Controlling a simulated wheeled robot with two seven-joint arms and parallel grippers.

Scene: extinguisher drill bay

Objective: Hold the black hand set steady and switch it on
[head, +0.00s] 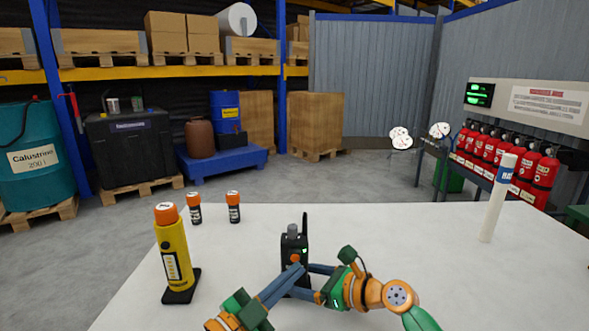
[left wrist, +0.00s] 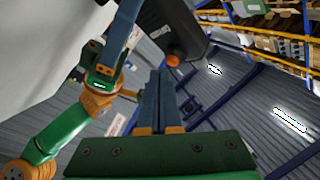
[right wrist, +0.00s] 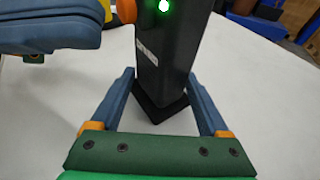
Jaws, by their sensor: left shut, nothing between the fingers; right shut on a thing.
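The black hand set (head: 294,244) stands upright on the white table, with an antenna, a grey knob, an orange button and a lit green light. It also shows in the left wrist view (left wrist: 190,25) and the right wrist view (right wrist: 170,50). My right gripper (right wrist: 160,76) is shut on its lower body, one finger on each side. My left gripper (head: 297,269) is shut and empty, its fingertips at the front of the hand set close to the orange button (left wrist: 172,60). Whether they touch the button I cannot tell.
A yellow torch-like device (head: 172,250) on a black base stands at the left of the table. Two small orange-capped black canisters (head: 234,207) stand behind it. A white tube (head: 497,200) with a blue band stands at the right. The table between is clear.

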